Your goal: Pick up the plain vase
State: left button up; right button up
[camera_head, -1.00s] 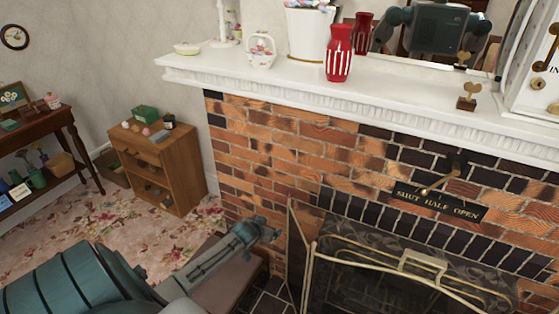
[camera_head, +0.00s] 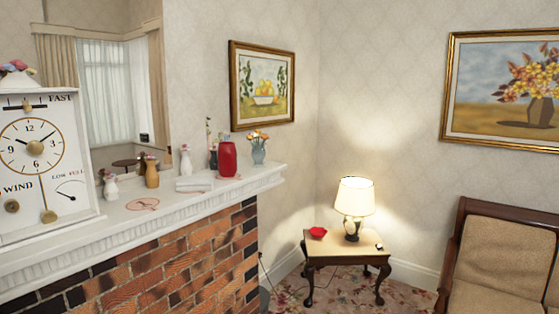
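A plain red vase (camera_head: 228,159) without visible stripes stands upright near the right end of the white mantel (camera_head: 220,192). A grey-blue vase with orange flowers (camera_head: 257,150) stands just right of it. A small dark vase with thin stems (camera_head: 213,155) stands close on its left, partly beside or behind it. Neither of my grippers shows now, so I cannot see where they are relative to the vase.
A large white clock (camera_head: 42,165) stands at the left of the mantel. A side table (camera_head: 345,254) with a lit lamp (camera_head: 354,207) stands in the corner; an armchair (camera_head: 500,262) is at right.

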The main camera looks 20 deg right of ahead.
aim_at(227, 162)
jog(key=i+l+z, duration=0.15)
jog(key=z, duration=0.35)
jog(key=i+l+z, duration=0.15)
jog(key=z, duration=0.35)
jog(key=i+l+z, duration=0.1)
jog(key=z, duration=0.4)
jog(key=i+z, duration=0.3)
jog(key=z, duration=0.2)
jog(key=i+z, duration=0.45)
jog(key=i, duration=0.75)
jog(key=i+u, duration=0.6)
jog(key=u, duration=0.25)
jog(key=i+u, duration=0.4)
jog(key=i+l+u, duration=0.15)
jog(key=u, duration=0.3)
jog(key=l, duration=0.1)
